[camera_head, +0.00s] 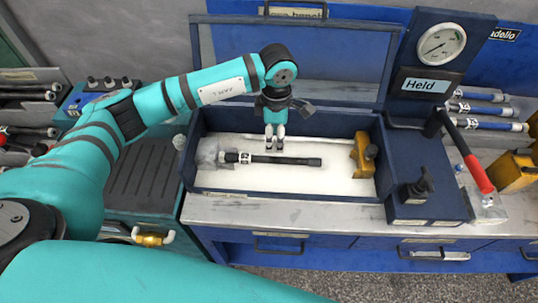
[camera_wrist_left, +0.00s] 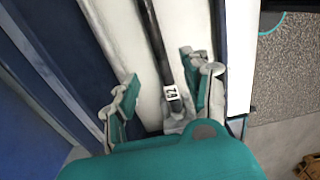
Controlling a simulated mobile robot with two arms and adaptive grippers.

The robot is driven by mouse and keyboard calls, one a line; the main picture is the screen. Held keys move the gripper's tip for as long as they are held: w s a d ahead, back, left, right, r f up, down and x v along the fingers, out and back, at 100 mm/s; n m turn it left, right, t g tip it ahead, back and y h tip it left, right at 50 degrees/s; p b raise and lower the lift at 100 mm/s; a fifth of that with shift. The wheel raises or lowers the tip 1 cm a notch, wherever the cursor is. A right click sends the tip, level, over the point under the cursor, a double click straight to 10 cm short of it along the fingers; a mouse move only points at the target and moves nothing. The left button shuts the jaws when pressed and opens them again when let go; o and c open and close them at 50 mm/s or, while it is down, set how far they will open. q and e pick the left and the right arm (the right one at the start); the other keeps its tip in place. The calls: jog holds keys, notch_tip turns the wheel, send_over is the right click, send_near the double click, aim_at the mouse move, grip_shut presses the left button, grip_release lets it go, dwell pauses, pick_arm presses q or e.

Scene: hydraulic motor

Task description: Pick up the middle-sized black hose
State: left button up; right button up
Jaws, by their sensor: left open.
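A black hose (camera_head: 287,160) lies lengthwise left to right on the white floor of the blue open box (camera_head: 285,196). It has a white label near its left end, and a pale, clear-looking piece (camera_head: 208,155) lies at that end. My left gripper (camera_head: 275,143) is open and points down just above and behind the hose's middle. In the left wrist view the hose (camera_wrist_left: 155,40) runs between the two spread fingers (camera_wrist_left: 160,75), its label (camera_wrist_left: 172,93) close to the palm. The fingers do not appear to touch it. My right gripper is not in view.
A yellow block (camera_head: 362,154) stands at the box's right end. The raised lid (camera_head: 330,60) is behind my left gripper. A gauge (camera_head: 441,43) on a blue panel, a black knob (camera_head: 418,185) and a red-handled hammer (camera_head: 475,172) are to the right.

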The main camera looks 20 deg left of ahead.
aim_at(273, 157)
pick_arm(q)
notch_tip(273, 157, down, 3)
jog(key=shift+w+f+p, duration=0.1)
jog(key=shift+f+p, duration=0.1)
jog(key=shift+p, duration=0.1)
jog(key=shift+f, duration=0.65)
jog(key=shift+f+p, duration=0.2)
jog(key=shift+p, duration=0.1)
jog(key=f, duration=0.1)
jog(key=f+p, duration=0.1)
jog(key=f, duration=0.1)
jog(key=f+p, duration=0.1)
jog(key=shift+a+f, duration=0.25)
jog(key=shift+f, duration=0.2)
jog(key=c, duration=0.6)
grip_shut()
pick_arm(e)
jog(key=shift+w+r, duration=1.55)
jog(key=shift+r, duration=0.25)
